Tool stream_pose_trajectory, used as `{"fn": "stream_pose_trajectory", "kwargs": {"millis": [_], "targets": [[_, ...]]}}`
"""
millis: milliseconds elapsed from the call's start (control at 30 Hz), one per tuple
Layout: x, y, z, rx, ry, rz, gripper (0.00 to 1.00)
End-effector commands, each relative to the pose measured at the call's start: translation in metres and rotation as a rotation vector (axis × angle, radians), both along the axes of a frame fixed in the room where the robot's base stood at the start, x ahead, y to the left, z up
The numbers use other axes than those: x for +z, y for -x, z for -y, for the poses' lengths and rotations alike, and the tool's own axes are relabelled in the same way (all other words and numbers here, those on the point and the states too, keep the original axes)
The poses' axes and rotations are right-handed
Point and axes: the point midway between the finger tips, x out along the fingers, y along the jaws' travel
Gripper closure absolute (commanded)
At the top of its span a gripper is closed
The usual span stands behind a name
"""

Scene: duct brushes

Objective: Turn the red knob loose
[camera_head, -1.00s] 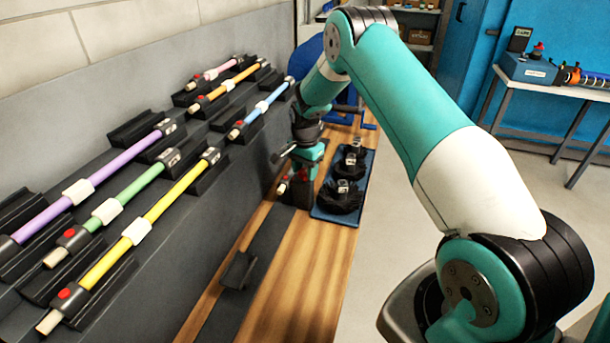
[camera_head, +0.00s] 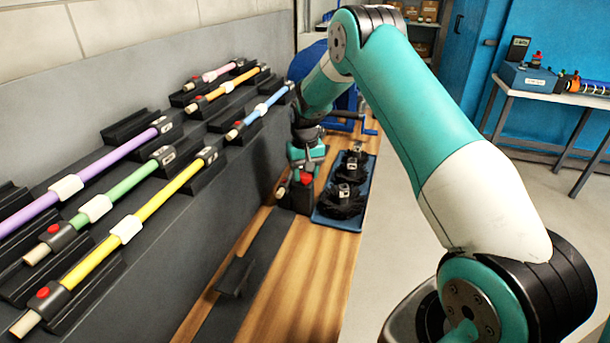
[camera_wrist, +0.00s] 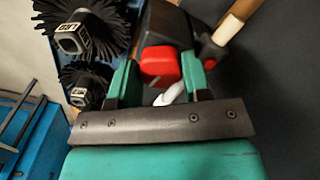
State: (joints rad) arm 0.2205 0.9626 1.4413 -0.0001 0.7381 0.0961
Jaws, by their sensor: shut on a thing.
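The red knob (camera_wrist: 158,64) shows in the wrist view between the two green fingers of my gripper (camera_wrist: 158,88), which are shut on it. It sits against a black block (camera_wrist: 168,24). In the head view the red knob (camera_head: 306,178) is just below my gripper (camera_head: 306,165), on a black holder at the near end of the blue tray. A second, smaller red knob (camera_wrist: 210,54) is at the right in the wrist view, beside a pale rod end (camera_wrist: 228,30). The fingertips' contact with the knob is partly hidden.
Black duct brushes (camera_head: 345,203) lie on a blue tray (camera_head: 335,222) right beside my gripper. Coloured rods, such as the yellow rod (camera_head: 165,205), rest in holders on the sloped grey rack at left.

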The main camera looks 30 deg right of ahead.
Motion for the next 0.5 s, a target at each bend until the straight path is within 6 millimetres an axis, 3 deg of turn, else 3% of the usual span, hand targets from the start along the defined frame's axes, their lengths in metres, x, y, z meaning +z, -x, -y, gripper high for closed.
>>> {"fn": "stream_pose_trajectory", "kwargs": {"millis": [500], "targets": [[0.0009,-0.0006,0.0003,0.201,0.001,0.003,0.80]]}}
